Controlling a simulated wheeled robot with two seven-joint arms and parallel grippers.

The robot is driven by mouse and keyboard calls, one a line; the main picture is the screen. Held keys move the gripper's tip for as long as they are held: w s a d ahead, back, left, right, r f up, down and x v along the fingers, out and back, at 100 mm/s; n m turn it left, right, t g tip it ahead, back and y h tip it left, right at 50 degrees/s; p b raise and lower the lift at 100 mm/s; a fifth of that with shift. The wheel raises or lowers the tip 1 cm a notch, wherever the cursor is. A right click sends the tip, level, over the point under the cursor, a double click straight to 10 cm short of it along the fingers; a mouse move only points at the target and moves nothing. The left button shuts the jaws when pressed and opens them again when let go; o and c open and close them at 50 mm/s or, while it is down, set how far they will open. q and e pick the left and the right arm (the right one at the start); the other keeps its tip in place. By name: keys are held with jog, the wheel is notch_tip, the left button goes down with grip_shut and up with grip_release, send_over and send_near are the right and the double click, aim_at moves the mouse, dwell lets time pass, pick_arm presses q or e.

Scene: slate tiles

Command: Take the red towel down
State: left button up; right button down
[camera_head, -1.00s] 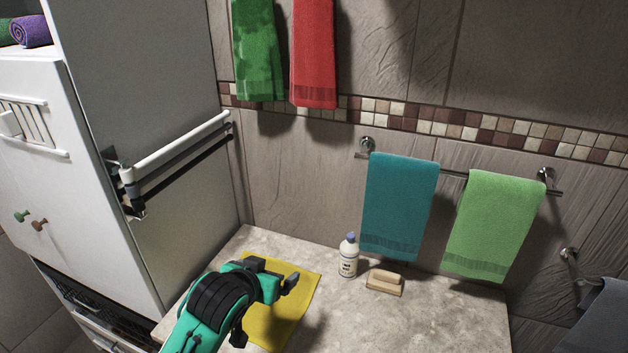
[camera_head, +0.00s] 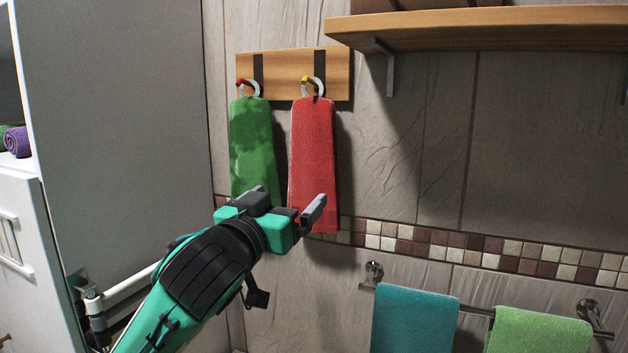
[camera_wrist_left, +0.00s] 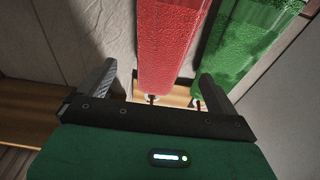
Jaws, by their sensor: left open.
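The red towel (camera_head: 314,150) hangs from a hook with a yellow tip (camera_head: 306,80) on a wooden wall rack (camera_head: 283,64). My left gripper (camera_head: 287,203) is open and empty, in front of the lower ends of the red towel and the green towel to its left. In the left wrist view the red towel (camera_wrist_left: 172,45) shows between the directions of the two open fingers (camera_wrist_left: 155,90), with the green towel (camera_wrist_left: 243,45) on the right. I cannot tell the exact gap between fingers and cloth. My right gripper is not in view.
The green towel (camera_head: 252,150) hangs close beside on a red-tipped hook. A wooden shelf (camera_head: 480,32) juts out at the upper right. A teal towel (camera_head: 413,318) and a light green towel (camera_head: 538,330) hang on a rail below. A grey cabinet side (camera_head: 125,130) stands at left.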

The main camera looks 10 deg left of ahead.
aim_at(309, 173)
pick_arm(q)
jog(key=p+x, duration=0.2)
jog(key=x, duration=0.6)
jog(key=shift+w+r+p, duration=0.2)
jog(key=shift+w+p, duration=0.25)
jog(key=shift+p, duration=0.2)
jog(key=x, duration=0.1)
jog(key=p+x, duration=0.2)
jog(key=shift+w+a+f, duration=0.1)
jog(key=shift+w+a, duration=0.1)
jog(key=shift+a, duration=0.05)
jog(key=shift+w+d, duration=0.1)
jog(key=shift+w, duration=0.45)
jog(key=shift+f, duration=0.1)
jog(key=c, duration=1.1)
jog(key=shift+r+b, duration=0.5)
jog(key=shift+r, duration=0.25)
jog(key=r+b+v, duration=0.1)
jog(key=b+v, duration=0.1)
jog(key=v, duration=0.4)
jog(key=b+v, duration=0.2)
jog(key=v, duration=0.4)
jog(key=r+b+v, duration=0.1)
jog(key=v, duration=0.5)
jog(key=shift+s+r+b, duration=0.15)
jog(key=shift+r+b, duration=0.25)
